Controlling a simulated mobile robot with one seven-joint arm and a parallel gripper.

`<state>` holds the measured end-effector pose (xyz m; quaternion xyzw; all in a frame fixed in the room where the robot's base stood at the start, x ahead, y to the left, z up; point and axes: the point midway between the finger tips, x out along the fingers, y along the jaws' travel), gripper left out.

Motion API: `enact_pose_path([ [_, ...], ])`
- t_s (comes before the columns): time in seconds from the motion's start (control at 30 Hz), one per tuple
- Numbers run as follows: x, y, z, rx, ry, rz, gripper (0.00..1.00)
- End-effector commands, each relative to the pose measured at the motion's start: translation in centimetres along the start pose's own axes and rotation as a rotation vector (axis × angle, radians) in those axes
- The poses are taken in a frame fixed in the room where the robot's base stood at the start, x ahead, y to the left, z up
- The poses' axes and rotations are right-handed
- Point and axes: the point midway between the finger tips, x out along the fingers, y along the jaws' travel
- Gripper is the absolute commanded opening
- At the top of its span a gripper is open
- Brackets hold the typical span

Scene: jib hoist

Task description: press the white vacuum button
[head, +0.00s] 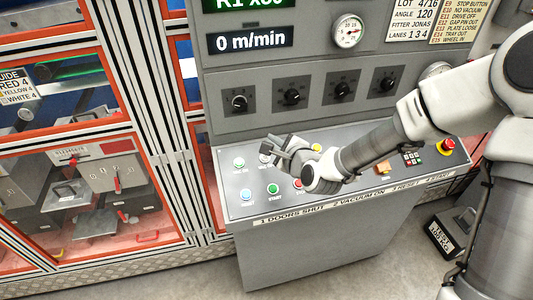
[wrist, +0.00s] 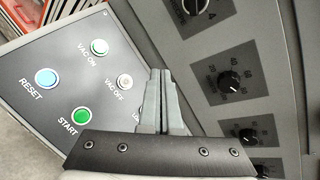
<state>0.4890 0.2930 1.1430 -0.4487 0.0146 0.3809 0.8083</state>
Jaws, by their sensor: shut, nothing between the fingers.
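The VAC ON button (head: 239,162) is a pale, faintly green-white round button at the left of the sloping console top. It also shows in the wrist view (wrist: 99,46). The VAC OFF button (wrist: 124,81) is a whitish-grey round button beside it, near my fingers. My gripper (head: 274,147) is above the left part of the console, close to VAC OFF in the picture. It is shut and empty, with its fingers (wrist: 160,75) together. I cannot tell whether the fingertips touch the panel.
A blue RESET button (wrist: 46,78) and a green START button (wrist: 81,116) sit nearby. Several black knobs (head: 239,101) line the upright panel behind. A red emergency button (head: 446,146) is at the console's right end. A cabinet with orange frames (head: 70,150) stands left.

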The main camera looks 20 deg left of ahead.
Motion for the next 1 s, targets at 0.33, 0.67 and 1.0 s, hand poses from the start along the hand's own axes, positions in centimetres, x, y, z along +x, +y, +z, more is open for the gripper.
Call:
enact_pose_path([
  [0.33, 0.1, 0.1, 0.0, 0.006, -0.002, -0.001, 0.00],
  [0.67, 2.2, 1.9, -1.6, 0.005, -0.003, 0.000, 0.00],
  [1.0, 5.3, 4.1, -3.9, 0.004, -0.002, 0.000, 0.00],
])
